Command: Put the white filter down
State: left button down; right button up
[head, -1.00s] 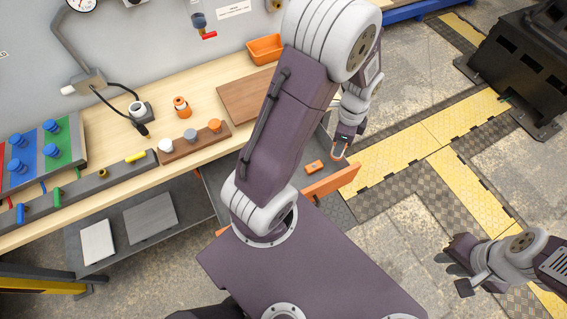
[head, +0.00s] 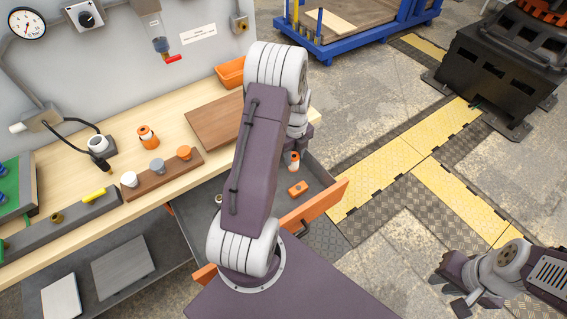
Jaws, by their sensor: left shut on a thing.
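My left arm rises across the middle, and its gripper (head: 297,148) is mostly hidden behind the arm above the open drawer. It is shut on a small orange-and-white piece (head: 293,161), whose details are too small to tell. A white filter-like piece (head: 129,179) stands at the left end of a brown wooden strip (head: 165,174) on the bench, with a grey one (head: 156,164) and an orange one (head: 184,152) beside it. My right gripper (head: 450,289) is at the lower right, open and empty, over the floor.
The open drawer (head: 325,205) has an orange front and holds a small orange block (head: 298,188). A brown board (head: 225,120), an orange bin (head: 230,72) and an orange-and-white bottle (head: 147,137) are on the bench (head: 115,120).

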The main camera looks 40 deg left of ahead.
pick_arm(q)
jog(key=f, duration=0.1)
jog(key=a+f, duration=0.1)
jog(key=f, duration=0.1)
jog(key=w+a+f, duration=0.1)
jog(key=f, duration=0.1)
jog(key=shift+w, duration=0.1)
jog(key=shift+w+a+f, duration=0.1)
jog(key=shift+a+f, duration=0.05)
jog(key=shift+f, duration=0.15)
jog(key=shift+f, duration=0.1)
jog(key=c, duration=0.9)
grip_release()
jog(key=shift+c, duration=0.2)
